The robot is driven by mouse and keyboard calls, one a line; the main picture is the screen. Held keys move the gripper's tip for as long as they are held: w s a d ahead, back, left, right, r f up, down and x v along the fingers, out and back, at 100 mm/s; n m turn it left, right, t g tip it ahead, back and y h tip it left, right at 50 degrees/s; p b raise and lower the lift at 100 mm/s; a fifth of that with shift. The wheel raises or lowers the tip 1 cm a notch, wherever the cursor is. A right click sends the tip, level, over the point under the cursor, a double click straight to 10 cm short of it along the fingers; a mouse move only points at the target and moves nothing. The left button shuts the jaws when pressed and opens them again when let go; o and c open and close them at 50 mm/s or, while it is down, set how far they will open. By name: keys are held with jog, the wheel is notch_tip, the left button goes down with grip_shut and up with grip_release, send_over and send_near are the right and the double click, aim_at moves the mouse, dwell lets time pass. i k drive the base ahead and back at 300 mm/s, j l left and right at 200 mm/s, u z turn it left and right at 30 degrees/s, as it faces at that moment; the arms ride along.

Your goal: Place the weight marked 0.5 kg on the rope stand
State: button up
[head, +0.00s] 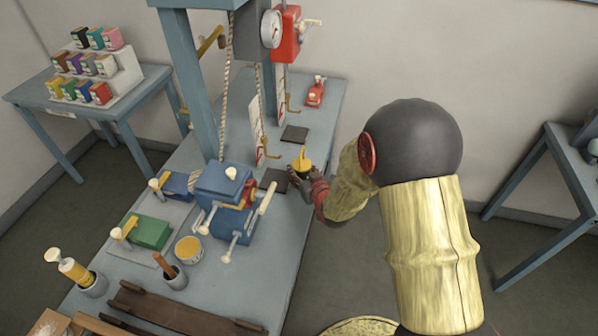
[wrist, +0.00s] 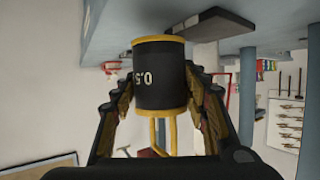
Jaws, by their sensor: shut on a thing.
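The weight is a small black cylinder with yellow rims and a yellow handle. It shows in the head view (head: 303,163) near the bench's right edge, and in the wrist view (wrist: 160,75), where the upside-down marking reads "0.5". My gripper (head: 304,176) is shut on it, with a finger on each side of the body in the wrist view (wrist: 162,92). A dark square pad (head: 273,181) lies just left of my gripper, and another dark pad (head: 295,133) lies farther back. I cannot tell whether the weight touches the bench. Ropes (head: 226,90) hang from the blue frame (head: 192,80).
A blue winch-like machine (head: 225,200) stands left of my gripper. White scale boards with hooks (head: 257,130) stand behind it. A red device (head: 316,92) sits at the back of the bench (head: 262,290). A side table (head: 38,100) with colored boxes is at left.

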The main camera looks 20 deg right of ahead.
aim_at(253, 284)
jog(key=k+l, duration=0.25)
jog(key=l, duration=0.2)
jog(key=k+l+u, duration=0.1)
jog(key=l, duration=0.3)
jog(key=k+l, duration=0.35)
jog(key=l+u, duration=0.05)
jog(key=l, duration=0.05)
